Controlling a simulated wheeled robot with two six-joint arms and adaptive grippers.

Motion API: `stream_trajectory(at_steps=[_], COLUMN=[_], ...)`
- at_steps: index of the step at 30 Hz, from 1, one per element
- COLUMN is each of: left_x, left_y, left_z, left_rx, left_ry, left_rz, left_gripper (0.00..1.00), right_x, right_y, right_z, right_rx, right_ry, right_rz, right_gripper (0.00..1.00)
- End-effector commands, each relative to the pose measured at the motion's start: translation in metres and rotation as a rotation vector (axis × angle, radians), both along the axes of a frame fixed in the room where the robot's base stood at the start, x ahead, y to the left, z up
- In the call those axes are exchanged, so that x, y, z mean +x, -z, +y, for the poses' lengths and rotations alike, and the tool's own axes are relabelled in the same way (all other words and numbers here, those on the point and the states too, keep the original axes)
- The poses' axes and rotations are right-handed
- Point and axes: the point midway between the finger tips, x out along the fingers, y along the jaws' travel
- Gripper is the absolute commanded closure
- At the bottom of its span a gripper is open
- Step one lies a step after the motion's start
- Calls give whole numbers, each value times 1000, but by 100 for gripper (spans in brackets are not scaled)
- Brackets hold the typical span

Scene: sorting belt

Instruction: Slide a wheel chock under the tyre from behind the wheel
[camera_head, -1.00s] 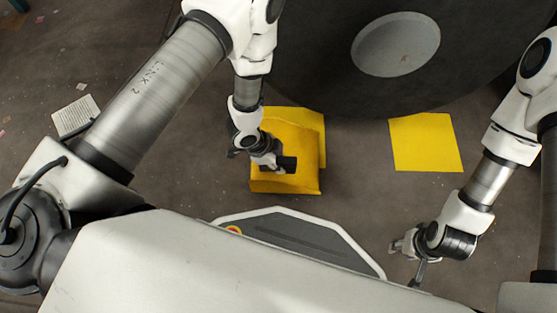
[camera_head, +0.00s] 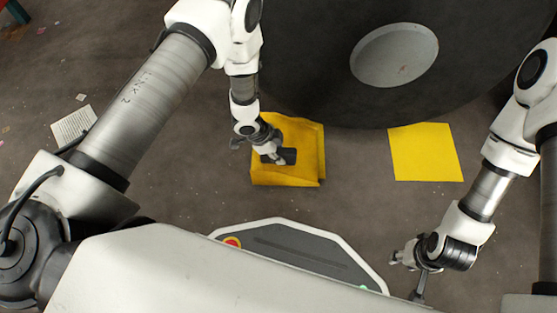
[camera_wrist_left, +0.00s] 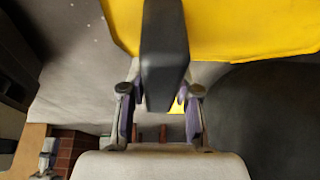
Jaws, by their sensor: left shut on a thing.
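The yellow wheel chock (camera_head: 286,177) stands on the floor at the near left of the big dark tyre (camera_head: 330,100). My left gripper (camera_head: 275,158) is shut on the chock's black handle (camera_head: 289,157). In the left wrist view the handle (camera_wrist_left: 165,50) runs between the fingers (camera_wrist_left: 160,108), with the yellow chock (camera_wrist_left: 235,28) behind it and the tyre (camera_wrist_left: 265,115) at the right. The chock's far edge is close to the tyre; I cannot tell whether they touch. My right gripper (camera_head: 404,258) hangs at the lower right, apart from everything; its opening is unclear.
A flat yellow square (camera_head: 426,153) lies on the floor right of the chock, by the tyre. A paper sheet (camera_head: 73,127) lies at the left. The floor (camera_head: 355,185) between chock and square is clear. My base is at the bottom.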

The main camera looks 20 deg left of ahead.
Motion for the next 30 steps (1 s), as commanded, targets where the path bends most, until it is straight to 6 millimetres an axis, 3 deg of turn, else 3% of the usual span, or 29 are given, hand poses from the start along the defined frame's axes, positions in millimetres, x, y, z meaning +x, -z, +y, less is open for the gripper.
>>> stream_trajectory(at_steps=[16, 30], left_x=[57, 67], left_y=[1, 0], left_z=[16, 20], left_rx=[-1, 2], left_ry=[0, 0], left_rz=[-5, -3], left_gripper=[100, 100], right_x=[0, 0], right_y=[0, 1], right_z=[0, 0], right_rx=[0, 0], right_ry=[0, 0], right_rz=[0, 0], right_gripper=[60, 60])
